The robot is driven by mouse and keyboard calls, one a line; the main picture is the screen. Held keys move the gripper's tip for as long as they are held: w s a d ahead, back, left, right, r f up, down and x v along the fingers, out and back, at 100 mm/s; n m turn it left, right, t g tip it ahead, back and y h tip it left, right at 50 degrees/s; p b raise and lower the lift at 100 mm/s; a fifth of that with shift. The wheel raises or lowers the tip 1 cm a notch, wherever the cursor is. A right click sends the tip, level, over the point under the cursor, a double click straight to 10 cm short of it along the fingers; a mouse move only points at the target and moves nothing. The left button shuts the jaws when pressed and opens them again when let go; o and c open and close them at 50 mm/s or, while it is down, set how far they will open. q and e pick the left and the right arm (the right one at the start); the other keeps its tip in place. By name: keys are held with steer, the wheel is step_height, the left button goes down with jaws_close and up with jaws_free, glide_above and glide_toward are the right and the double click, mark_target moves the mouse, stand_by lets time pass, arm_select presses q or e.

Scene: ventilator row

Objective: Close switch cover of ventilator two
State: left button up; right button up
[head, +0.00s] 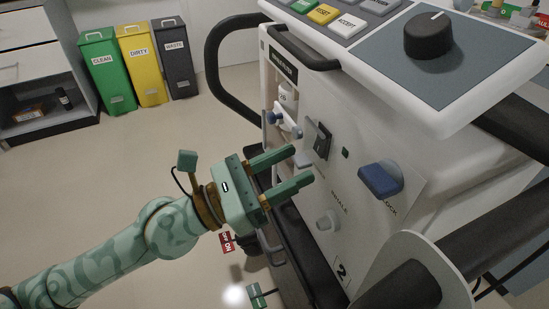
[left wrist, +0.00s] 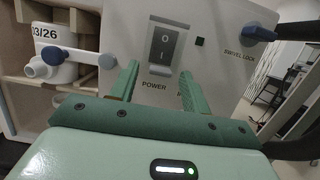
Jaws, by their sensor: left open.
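The ventilator (head: 345,190) marked 2 has a dark power rocker switch (head: 322,141) on its front panel. In the left wrist view the switch (left wrist: 165,47) shows O and I in a grey frame, above the word POWER. I cannot clearly make out a separate cover at the switch. My left gripper (head: 306,164) is open and empty in front of the panel. In the left wrist view its fingertips (left wrist: 158,70) appear low on either side of the switch; I cannot tell whether they touch the panel. My right gripper is out of view.
A blue swivel-lock knob (head: 380,180) sticks out right of the switch. A white fitting with blue knobs (head: 283,120) is to its left. The large black dial (head: 429,36) sits above. Green (head: 107,72), yellow (head: 141,65) and dark (head: 174,58) bins stand behind open floor.

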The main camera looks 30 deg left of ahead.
arm_select(q)
steer(key=p+v, duration=0.3)
steer(key=v, duration=1.3)
steer(key=shift+p, duration=0.3)
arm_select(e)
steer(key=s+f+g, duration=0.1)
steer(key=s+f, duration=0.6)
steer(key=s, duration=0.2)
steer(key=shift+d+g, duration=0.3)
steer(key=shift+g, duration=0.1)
arm_select(q)
steer(key=shift+f, duration=0.15)
